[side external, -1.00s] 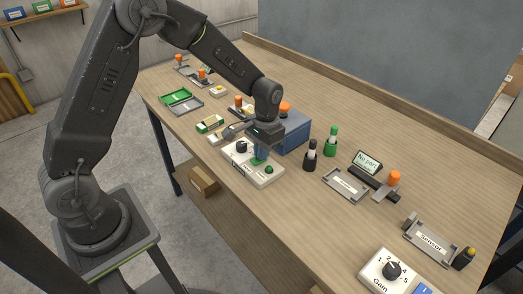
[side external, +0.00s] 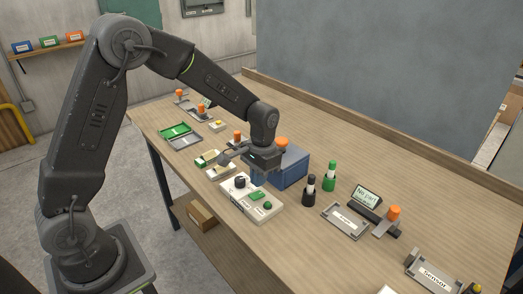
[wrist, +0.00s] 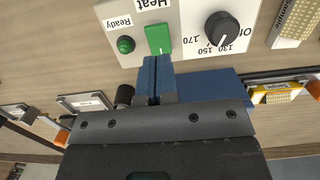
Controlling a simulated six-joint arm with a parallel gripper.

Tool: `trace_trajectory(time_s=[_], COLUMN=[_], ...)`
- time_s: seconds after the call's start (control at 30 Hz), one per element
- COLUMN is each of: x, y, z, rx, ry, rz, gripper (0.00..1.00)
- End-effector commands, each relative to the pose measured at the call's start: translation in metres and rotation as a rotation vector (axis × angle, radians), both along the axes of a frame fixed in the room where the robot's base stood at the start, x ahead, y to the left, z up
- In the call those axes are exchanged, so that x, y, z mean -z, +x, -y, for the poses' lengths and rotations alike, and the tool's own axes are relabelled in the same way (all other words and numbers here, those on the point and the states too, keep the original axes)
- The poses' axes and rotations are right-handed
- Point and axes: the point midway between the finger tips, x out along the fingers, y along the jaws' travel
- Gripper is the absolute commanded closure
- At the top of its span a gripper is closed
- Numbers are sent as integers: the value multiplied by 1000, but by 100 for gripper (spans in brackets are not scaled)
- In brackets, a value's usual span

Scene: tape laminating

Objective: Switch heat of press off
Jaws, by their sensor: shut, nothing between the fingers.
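The heat panel (side external: 236,205) is a pale box on the bench, with a black dial (side external: 240,182), a green switch (side external: 257,195) and a round green button or lamp (side external: 267,206). In the wrist view the switch (wrist: 158,38) is under the label "Heat" and the lamp (wrist: 125,44) is beside "Ready". The dial (wrist: 222,28) is marked Off, 130, 150 and 170; its exact setting is unclear. My gripper (wrist: 157,66) is shut and empty, its blue fingertips just short of the switch in the wrist view. It appears raised above the panel; contact is not visible.
A blue box (side external: 292,168) with an orange knob stands right behind my gripper. Dark and green bottles (side external: 329,178), a grey fixture (side external: 345,222) and a "No part" display (side external: 367,196) stand to the right.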

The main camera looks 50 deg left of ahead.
Motion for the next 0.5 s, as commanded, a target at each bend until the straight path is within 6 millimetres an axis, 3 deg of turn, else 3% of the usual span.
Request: trace_trajectory(time_s=[0.2, 0.5], x=[-54, -99], y=[7, 12], z=[0, 0], rx=[-2, -2], ry=[-1, -2], rz=[14, 12], gripper=[100, 100])
